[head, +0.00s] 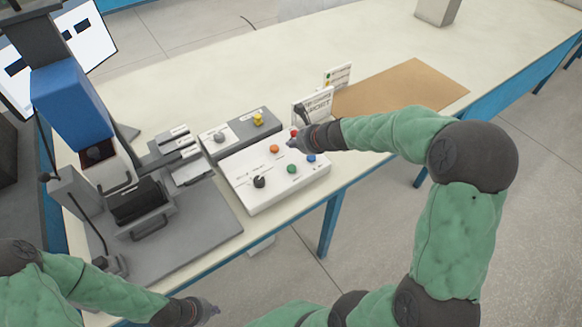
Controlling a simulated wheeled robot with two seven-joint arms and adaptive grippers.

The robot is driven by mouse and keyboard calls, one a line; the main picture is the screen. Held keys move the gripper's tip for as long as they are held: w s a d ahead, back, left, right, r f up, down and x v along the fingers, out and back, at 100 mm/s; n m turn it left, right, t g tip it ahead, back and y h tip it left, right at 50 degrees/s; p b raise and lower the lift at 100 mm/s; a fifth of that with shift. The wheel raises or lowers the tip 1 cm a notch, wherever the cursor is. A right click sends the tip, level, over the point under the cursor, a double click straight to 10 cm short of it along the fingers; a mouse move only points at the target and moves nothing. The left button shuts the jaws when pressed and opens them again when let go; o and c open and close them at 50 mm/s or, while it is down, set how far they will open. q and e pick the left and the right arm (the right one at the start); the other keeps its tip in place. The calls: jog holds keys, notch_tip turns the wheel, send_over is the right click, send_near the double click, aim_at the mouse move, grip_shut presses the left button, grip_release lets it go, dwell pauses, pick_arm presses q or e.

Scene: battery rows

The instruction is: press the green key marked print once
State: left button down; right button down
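A green key (292,169) sits on the front part of a white panel (245,190), with no gripper on it. Its label is too small to read. My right gripper (291,143) reaches in from the right above the panel's back right part, behind the green key and close to a red button (294,133). Whether it touches anything is unclear. My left gripper (215,309) is low in the picture, at the table's front edge, well away from the panel. The fingers of both grippers are too small to tell open from shut.
The panel also has an orange button (274,149), a black knob (259,182) and a blue button (311,158). A grey box (240,130) with a yellow knob stands behind. A blue and grey machine (70,100) stands left. A brown mat (405,88) lies right.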

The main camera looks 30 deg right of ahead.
aim_at(293, 169)
jog(key=shift+f+b, duration=4.15)
jog(key=shift+f, duration=0.2)
jog(key=shift+f+b, duration=0.35)
jog(key=shift+f, duration=0.1)
jog(key=shift+f+b, duration=0.45)
jog(key=shift+r+p, duration=0.9)
notch_tip(293, 169, up, 5)
jog(key=p, duration=0.5)
jog(key=shift+r, duration=0.1)
